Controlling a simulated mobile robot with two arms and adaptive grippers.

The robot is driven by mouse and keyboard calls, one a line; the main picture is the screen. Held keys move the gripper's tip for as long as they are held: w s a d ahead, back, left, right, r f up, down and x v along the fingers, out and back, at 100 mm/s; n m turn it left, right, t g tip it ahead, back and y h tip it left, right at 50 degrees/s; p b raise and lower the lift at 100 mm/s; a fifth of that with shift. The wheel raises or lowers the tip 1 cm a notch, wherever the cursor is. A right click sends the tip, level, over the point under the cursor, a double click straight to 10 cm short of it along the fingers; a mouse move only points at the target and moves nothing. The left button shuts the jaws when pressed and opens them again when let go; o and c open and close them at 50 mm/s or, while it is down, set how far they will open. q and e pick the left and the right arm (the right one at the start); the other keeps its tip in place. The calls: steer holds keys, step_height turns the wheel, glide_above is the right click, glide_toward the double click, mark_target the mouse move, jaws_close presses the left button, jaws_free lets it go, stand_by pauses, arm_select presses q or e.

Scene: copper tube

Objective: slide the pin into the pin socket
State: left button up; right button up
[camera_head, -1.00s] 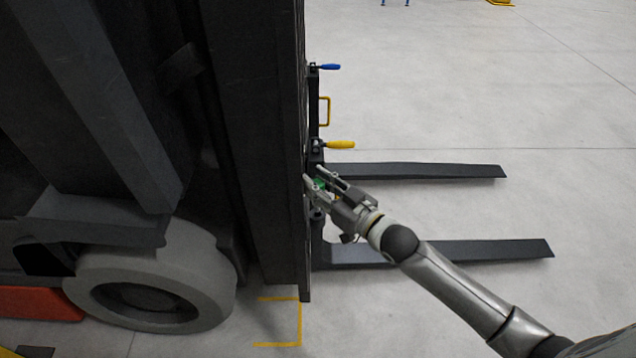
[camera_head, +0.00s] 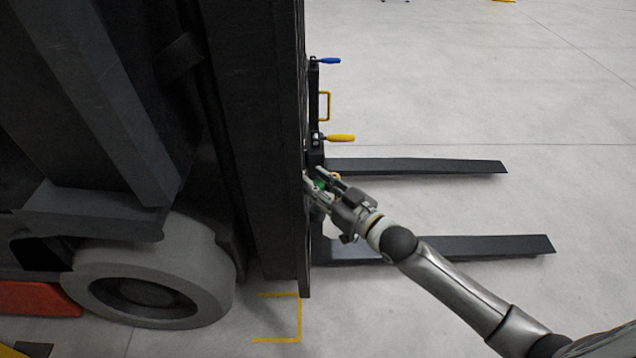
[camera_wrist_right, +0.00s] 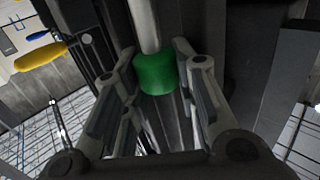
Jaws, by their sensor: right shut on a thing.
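The pin, a grey rod with a green end (camera_wrist_right: 156,74), sits between the fingers of my right gripper (camera_wrist_right: 154,52) in the right wrist view. Its grey shaft (camera_wrist_right: 146,25) runs up and out of that picture. In the head view my right gripper (camera_head: 314,179) is shut on the pin, and a bit of its green (camera_head: 319,184) shows between the fingers. The gripper is close against the dark upright of the forklift's fork carriage. I cannot make out the pin socket, nor the pin's far end. My left gripper is not in view.
A yellow handle (camera_head: 341,138) and a blue handle (camera_head: 330,61) stick out from the carriage beyond the gripper. Two dark forks (camera_head: 420,166) extend right. The forklift's dark mast (camera_head: 255,140) and grey wheel (camera_head: 150,285) fill the left. The floor at right is open.

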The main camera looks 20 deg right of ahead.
steer(key=shift+f, duration=0.5)
steer(key=shift+f+b, duration=0.5)
steer(key=shift+b, duration=0.05)
steer(key=o, duration=1.1)
steer(key=v, duration=1.2)
